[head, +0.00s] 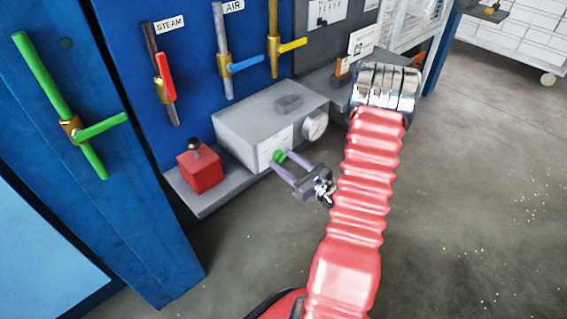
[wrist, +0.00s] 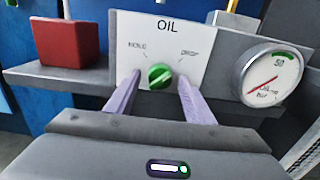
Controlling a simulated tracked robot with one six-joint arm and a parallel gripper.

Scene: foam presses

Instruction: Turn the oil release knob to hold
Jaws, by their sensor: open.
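The green oil release knob (wrist: 160,76) sits on the white OIL panel (wrist: 150,40), with a label that looks like HOLD at its upper left and DROP at its upper right. A pale mark crosses the knob; I cannot tell surely which label it points to. In the head view the knob (head: 279,156) is on the front of the grey box (head: 245,135). My gripper (wrist: 160,80) is open, its two purple fingers on either side of the knob, with gaps showing between. It also shows in the head view (head: 278,161), reaching to the box front.
A round gauge (wrist: 270,77) is right of the panel, its red needle pointing lower left. A red block with a black-topped lever (head: 199,168) stands left of the box on the grey shelf (head: 215,200). Steam and air valves (head: 228,65) are on the blue wall above.

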